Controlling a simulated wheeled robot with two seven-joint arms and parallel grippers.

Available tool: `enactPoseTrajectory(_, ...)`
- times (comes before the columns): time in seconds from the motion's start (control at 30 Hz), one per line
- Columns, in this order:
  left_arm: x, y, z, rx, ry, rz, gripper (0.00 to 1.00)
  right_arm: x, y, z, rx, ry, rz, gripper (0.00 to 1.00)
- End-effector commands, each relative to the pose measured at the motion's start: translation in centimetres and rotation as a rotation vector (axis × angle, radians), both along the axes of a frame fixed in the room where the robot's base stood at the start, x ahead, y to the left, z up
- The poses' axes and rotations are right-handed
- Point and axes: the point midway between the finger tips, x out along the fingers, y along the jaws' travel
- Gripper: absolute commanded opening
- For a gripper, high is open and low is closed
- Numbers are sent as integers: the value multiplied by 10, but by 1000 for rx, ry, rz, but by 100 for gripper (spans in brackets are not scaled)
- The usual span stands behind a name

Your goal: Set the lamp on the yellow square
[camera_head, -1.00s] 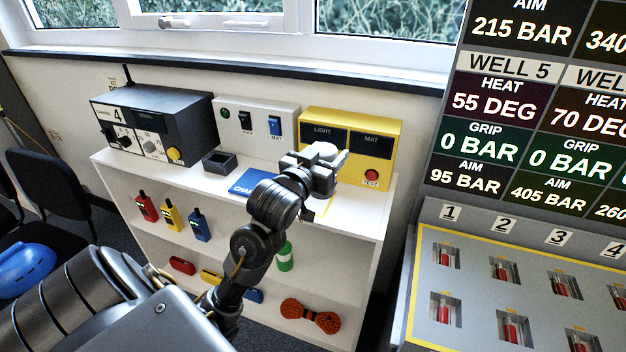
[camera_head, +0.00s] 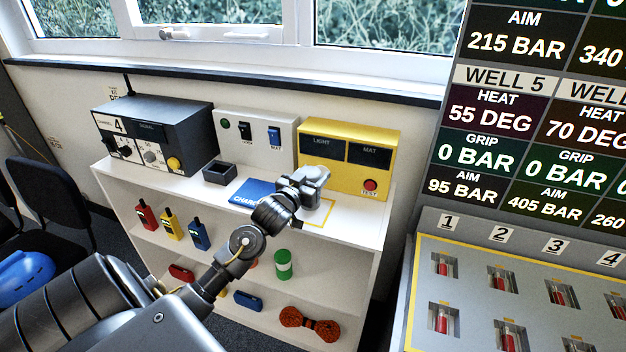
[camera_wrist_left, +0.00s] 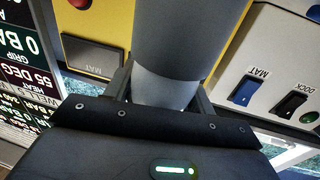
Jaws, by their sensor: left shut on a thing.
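My left gripper (camera_head: 308,190) is low over the right part of the white shelf unit's top, in front of the yellow box. In the left wrist view its two fingers (camera_wrist_left: 164,92) are shut on the sides of a grey, smooth, rounded body, the lamp (camera_wrist_left: 187,40). In the head view the lamp is mostly hidden by the gripper. The yellow square (camera_head: 331,212) is a thin outline on the shelf top, partly covered by my gripper. I cannot tell whether the lamp touches the surface. My right gripper is not in view.
The yellow box (camera_head: 348,160) with a red button stands close behind the gripper. A blue charge mat (camera_head: 250,193) lies to its left, beside a small dark tray (camera_head: 219,173). The white switch panel (camera_head: 256,137) and grey channel box (camera_head: 155,133) stand further left.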

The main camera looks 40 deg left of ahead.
Motion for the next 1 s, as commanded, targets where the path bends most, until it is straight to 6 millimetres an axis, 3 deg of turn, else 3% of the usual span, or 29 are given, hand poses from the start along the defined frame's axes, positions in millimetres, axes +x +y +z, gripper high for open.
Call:
enactPoseTrajectory(0.13, 0, 0, -13, -1, -2, 2, 17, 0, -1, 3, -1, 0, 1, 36)
enactPoseTrajectory(0.53, 0, 0, -17, 0, -4, 2, 17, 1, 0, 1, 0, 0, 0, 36)
enactPoseTrajectory(0.57, 0, 0, -18, -1, -2, 2, 57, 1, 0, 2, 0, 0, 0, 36)
enactPoseTrajectory(0.7, 0, 0, -18, -1, -2, 2, 76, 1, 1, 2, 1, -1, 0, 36)
enactPoseTrajectory(1.0, 0, 0, -16, 0, -2, 2, 77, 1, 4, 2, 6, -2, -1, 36)
